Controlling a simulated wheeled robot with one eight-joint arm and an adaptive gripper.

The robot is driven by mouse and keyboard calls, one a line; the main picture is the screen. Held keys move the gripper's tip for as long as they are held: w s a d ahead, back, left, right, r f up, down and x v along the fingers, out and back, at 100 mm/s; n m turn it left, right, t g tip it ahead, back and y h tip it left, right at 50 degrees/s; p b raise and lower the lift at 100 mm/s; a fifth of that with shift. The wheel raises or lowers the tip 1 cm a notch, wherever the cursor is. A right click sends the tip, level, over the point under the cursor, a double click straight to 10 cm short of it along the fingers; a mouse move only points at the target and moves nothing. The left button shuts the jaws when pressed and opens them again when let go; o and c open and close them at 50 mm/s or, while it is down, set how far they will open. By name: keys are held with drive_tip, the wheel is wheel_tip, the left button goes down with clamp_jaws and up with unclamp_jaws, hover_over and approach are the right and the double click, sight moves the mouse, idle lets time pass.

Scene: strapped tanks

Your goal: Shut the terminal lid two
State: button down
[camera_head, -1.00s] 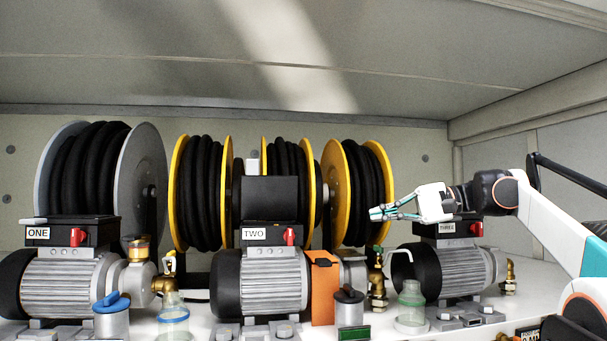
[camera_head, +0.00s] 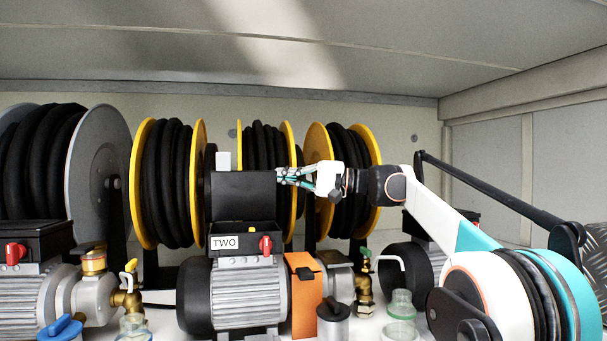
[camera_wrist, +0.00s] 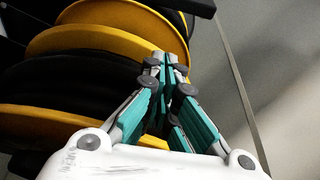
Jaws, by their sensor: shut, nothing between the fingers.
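The terminal lid two (camera_head: 243,196) is a black panel standing upright, open, at the back of the terminal box (camera_head: 240,242) labelled TWO. The box sits on top of the grey motor (camera_head: 245,290) and has a red switch on its front. My gripper (camera_head: 279,176) is at the right edge of the raised lid, near its upper part. Its fingers are shut and empty; I cannot tell whether they touch the lid. The wrist view shows the closed teal fingers (camera_wrist: 165,62) in front of the yellow reel; the lid is not clearly seen there.
Yellow-flanged hose reels (camera_head: 315,150) stand close behind my gripper. An orange plate (camera_head: 304,295), a brass valve (camera_head: 364,275) and a green-topped jar (camera_head: 401,310) are right of motor two. A shut terminal box (camera_head: 35,243) is at left.

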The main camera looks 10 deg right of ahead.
drive_tip(key=s, duration=0.2)
drive_tip(key=s+f, duration=0.1)
drive_tip(key=shift+s+a, duration=0.25)
drive_tip(key=shift+a, duration=0.05)
drive_tip(key=shift+s, duration=0.1)
idle(0.4)
